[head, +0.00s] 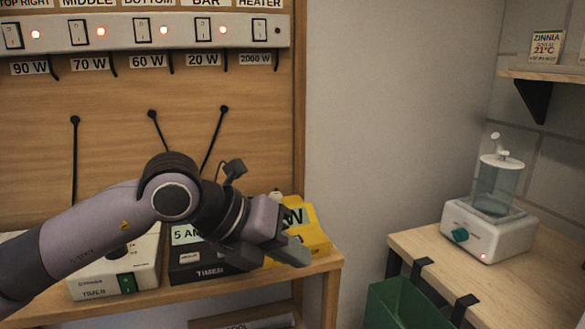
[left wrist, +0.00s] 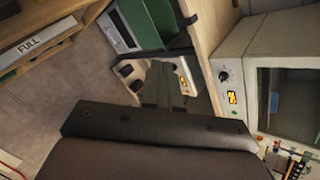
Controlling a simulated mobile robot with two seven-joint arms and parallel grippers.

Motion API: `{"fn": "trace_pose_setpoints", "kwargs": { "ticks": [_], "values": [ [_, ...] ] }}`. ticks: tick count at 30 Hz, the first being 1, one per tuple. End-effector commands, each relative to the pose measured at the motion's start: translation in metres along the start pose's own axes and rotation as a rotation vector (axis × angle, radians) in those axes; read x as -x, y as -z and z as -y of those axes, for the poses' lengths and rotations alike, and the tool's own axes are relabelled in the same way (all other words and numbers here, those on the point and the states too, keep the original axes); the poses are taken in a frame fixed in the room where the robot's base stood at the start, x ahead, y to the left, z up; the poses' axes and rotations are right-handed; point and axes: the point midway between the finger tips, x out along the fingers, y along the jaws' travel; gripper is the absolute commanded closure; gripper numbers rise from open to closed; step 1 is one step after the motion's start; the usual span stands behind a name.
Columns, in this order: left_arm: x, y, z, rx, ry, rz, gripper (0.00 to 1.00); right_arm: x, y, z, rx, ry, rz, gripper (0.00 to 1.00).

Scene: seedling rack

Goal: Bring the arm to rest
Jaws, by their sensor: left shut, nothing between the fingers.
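My left arm comes in from the left in the head view, bent at the elbow or wrist joint. Its gripper (head: 287,247) is shut and empty, in front of the shelf's right end and the yellow box there. In the left wrist view the shut fingers (left wrist: 160,82) point away over the floor area, with nothing between them. My right gripper is in neither view.
A wooden shelf (head: 333,262) holds a white timer box (head: 90,285), a black box (head: 190,275) and a yellow box (head: 313,232). A switch strip (head: 185,32) hangs above. At right, a bench (head: 420,245) carries a white device (head: 500,238); a green bin (head: 400,305) hangs from it.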

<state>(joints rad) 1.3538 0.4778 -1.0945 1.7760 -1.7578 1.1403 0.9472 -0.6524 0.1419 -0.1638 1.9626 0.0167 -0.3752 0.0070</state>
Motion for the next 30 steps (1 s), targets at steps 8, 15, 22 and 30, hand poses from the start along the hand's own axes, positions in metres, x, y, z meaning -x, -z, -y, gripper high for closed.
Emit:
{"fn": "trace_pose_setpoints", "kwargs": {
  "ticks": [8, 15, 22, 30],
  "values": [
    [-0.022, 0.048, 0.049, 0.182, 0.436, -0.136, 1.00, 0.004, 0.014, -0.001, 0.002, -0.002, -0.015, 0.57],
    [-0.010, 0.056, 0.074, 0.481, 0.849, -0.128, 1.00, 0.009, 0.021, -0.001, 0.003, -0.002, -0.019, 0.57],
    [0.005, 0.042, 0.049, 0.868, 1.139, 0.002, 1.00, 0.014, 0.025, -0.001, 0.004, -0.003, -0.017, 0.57],
    [0.001, 0.046, -0.043, 1.411, 1.274, 0.263, 1.00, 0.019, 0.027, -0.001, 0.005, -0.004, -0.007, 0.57]
  ]
}}
